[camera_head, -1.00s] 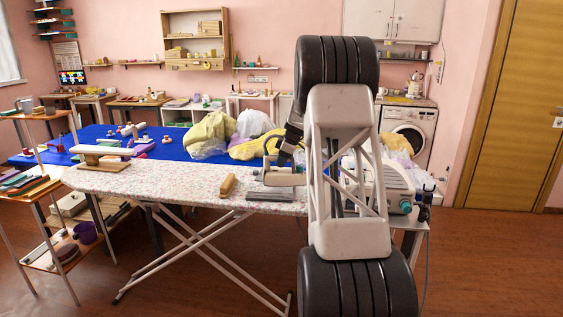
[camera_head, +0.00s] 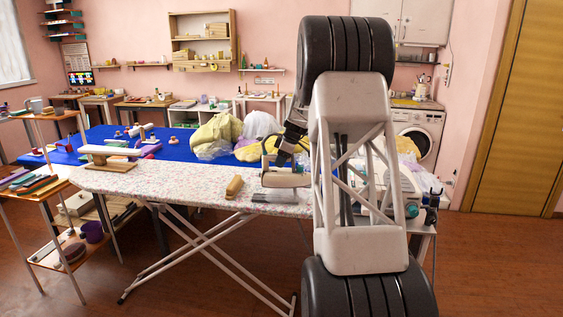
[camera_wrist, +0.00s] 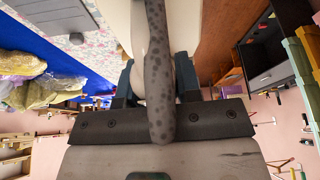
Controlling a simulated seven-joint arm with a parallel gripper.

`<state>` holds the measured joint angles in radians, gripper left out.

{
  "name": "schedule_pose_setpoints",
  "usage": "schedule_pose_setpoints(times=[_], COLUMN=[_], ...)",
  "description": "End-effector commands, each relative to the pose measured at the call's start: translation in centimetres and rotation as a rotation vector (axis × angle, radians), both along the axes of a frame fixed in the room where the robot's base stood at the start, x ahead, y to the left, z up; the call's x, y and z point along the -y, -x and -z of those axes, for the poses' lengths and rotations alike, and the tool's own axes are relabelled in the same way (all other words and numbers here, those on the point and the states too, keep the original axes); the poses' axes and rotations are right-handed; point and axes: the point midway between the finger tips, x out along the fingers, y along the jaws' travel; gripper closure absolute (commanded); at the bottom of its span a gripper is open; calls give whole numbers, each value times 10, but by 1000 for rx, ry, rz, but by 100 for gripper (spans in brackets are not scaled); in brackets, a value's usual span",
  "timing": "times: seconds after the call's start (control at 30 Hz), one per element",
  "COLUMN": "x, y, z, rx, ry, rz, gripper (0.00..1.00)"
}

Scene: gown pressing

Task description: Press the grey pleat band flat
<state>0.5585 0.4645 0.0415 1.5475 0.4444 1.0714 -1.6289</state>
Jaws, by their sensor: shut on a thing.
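My gripper (camera_head: 280,158) is at the right part of the floral ironing board (camera_head: 160,182), partly behind my own arm. In the wrist view its dark fingers (camera_wrist: 157,78) are shut on a grey speckled handle (camera_wrist: 158,100). The handle belongs to a pale iron (camera_head: 286,178), whose cream body shows beyond the fingers. The iron is over the board, above a flat grey strip (camera_head: 275,198). I cannot tell whether this strip is the pleat band or a rest plate, or whether the iron touches it.
A tan wooden block (camera_head: 234,186) lies left of the iron. A small sleeve board (camera_head: 110,152) stands at the board's left end. Behind is a blue table (camera_head: 185,145) with bagged yellow and white cloth (camera_head: 216,130). A side shelf (camera_head: 45,185) stands at left.

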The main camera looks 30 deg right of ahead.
Motion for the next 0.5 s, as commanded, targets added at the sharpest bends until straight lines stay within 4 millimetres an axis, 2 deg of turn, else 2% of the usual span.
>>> schedule_pose_setpoints(times=[0.37,0.5], x=[0,0], y=[0,0], z=[-1,5], rx=[1,1], ry=[1,1], rz=[-1,0], gripper=[100,100])
